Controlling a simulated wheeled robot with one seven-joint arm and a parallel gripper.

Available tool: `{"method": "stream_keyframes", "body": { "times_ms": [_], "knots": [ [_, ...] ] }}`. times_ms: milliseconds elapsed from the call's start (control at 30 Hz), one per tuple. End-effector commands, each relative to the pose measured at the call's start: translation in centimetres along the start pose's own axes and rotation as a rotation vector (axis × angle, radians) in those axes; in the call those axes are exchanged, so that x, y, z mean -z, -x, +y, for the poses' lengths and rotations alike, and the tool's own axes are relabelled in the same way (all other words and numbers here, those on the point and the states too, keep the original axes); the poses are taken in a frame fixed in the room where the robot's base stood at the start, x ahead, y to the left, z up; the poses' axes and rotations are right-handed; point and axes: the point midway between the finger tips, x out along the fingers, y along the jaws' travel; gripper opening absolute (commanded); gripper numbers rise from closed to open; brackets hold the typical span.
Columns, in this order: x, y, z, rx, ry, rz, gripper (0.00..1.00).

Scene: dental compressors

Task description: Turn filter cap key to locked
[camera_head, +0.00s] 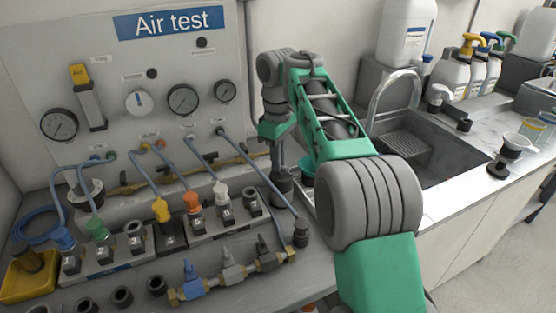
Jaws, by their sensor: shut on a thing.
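My gripper (280,172) points down at the back of the bench, just left of the green arm link. It is shut on a dark round piece (281,184), which looks like the filter cap key. The fingertips are small and dark here, so the exact grip is hard to see. I cannot read any locked mark or tell which way the key is turned. A teal round thing (307,169) shows just right of it, partly hidden by my arm.
The "Air test" panel (190,70) with gauges stands at the left. Hoses and coloured fittings (160,209) crowd the bench in front of it. A blue and grey valve row (232,272) lies at the front. A sink (420,150) with a curved tap (392,85) is at the right.

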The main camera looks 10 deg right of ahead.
Motion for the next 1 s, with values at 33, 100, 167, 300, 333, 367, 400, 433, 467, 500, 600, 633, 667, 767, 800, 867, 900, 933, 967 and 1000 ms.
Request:
{"method": "stream_keyframes", "body": {
  "times_ms": [33, 100, 167, 300, 333, 367, 400, 433, 467, 500, 600, 633, 667, 767, 800, 867, 900, 933, 967, 1000],
  "knots": [
    [0.0, -0.01, -0.01, 0.0, 0.0, 0.0, 0.0],
    [0.0, -0.02, -0.01, 0.0, -0.001, 0.0, 0.0],
    [0.0, -0.02, 0.0, 0.0, -0.004, 0.0, 0.0],
    [0.0, -0.03, 0.02, 0.0, -0.029, 0.0, 0.0],
    [0.0, -0.03, 0.03, 0.0, -0.038, 0.0, 0.0],
    [0.0, -0.04, 0.04, 0.0, -0.048, 0.0, 0.0],
    [0.0, -0.04, 0.05, 0.0, -0.064, 0.0, 0.0],
    [0.0, -0.05, 0.06, 0.0, -0.079, 0.0, 0.0],
    [0.0, -0.05, 0.08, 0.0, -0.096, 0.0, 0.0],
    [0.0, -0.05, 0.1, 0.0, -0.119, 0.0, 0.0],
    [-0.01, -0.05, 0.17, 0.0, -0.188, 0.0, 0.0],
    [-0.02, -0.04, 0.2, 0.0, -0.212, 0.0, 0.0],
    [-0.02, -0.04, 0.23, 0.0, -0.235, 0.0, 0.0],
    [-0.04, -0.03, 0.3, 0.0, -0.316, 0.0, 0.0],
    [-0.05, -0.03, 0.33, 0.0, -0.349, 0.0, 0.0],
    [-0.07, -0.03, 0.37, 0.0, -0.398, 0.0, 0.0],
    [-0.07, -0.03, 0.39, 0.0, -0.427, 0.0, 0.0],
    [-0.08, -0.03, 0.41, 0.0, -0.451, 0.0, 0.0],
    [-0.09, -0.03, 0.42, 0.0, -0.472, 0.0, 0.0],
    [-0.1, -0.04, 0.45, 0.0, -0.501, 0.0, 0.0]
  ]
}}
